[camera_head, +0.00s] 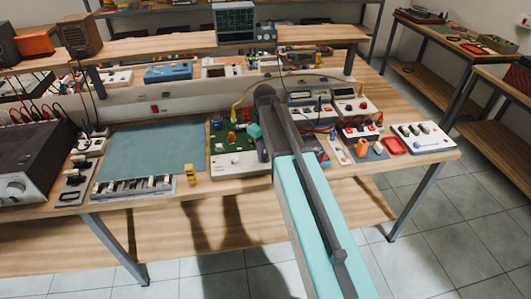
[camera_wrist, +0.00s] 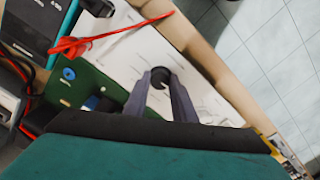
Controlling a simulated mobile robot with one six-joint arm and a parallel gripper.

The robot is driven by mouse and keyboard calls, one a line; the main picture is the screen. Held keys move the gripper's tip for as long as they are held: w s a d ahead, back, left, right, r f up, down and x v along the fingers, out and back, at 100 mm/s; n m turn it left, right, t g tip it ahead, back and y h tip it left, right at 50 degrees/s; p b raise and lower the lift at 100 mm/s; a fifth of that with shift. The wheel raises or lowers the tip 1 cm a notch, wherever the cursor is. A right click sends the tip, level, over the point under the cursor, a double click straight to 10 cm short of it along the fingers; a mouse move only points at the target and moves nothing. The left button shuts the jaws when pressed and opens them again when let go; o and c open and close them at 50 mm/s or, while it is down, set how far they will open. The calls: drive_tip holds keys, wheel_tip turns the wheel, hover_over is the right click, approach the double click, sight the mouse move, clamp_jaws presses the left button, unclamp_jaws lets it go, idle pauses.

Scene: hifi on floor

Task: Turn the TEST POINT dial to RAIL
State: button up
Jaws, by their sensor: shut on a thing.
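A black round dial (camera_wrist: 160,77) sits on a white panel (camera_wrist: 122,58) beside a green circuit board (camera_wrist: 95,92) in the wrist view. My gripper (camera_wrist: 159,80) has its two grey fingers on either side of the dial, shut on it. The dial's pointer and the panel's lettering are too small and blurred to read. In the head view, the green board (camera_head: 219,132) and its white front panel (camera_head: 232,168) stand near the bench's front edge. My gripper (camera_head: 262,150) is at the panel's right end there, and my arm hides the dial.
A blue-green mat (camera_head: 155,150) lies left of the board, with a small yellow block (camera_head: 190,174) by its corner. Switch boxes (camera_head: 422,136) crowd the right side. A dark amplifier (camera_head: 30,160) stands at far left.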

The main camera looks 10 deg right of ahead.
idle(0.4)
drive_tip(key=o, duration=1.1)
drive_tip(key=shift+r+b, duration=1.35)
drive_tip(key=shift+r, duration=5.6)
